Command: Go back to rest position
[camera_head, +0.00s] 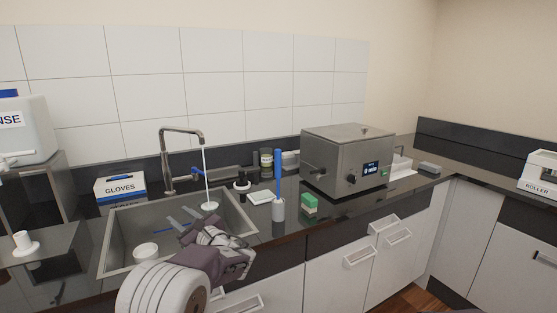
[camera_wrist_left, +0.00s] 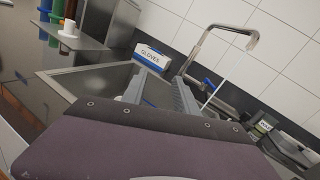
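My left gripper (camera_head: 181,217) is over the sink (camera_head: 121,238) in the head view, coming up from the lower edge. Its two fingers stand apart with nothing between them. In the left wrist view the fingers (camera_wrist_left: 158,92) are also spread and empty, and the gloves box (camera_wrist_left: 152,57) and faucet (camera_wrist_left: 235,32) show beyond them. My right gripper is in neither view.
The faucet (camera_head: 171,158) runs a thin stream into the sink. A gloves box (camera_head: 120,189) stands behind the sink at left. A blue-handled brush in a holder (camera_head: 278,208), a green sponge (camera_head: 309,205) and a steel bath with a display (camera_head: 347,160) stand to the right.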

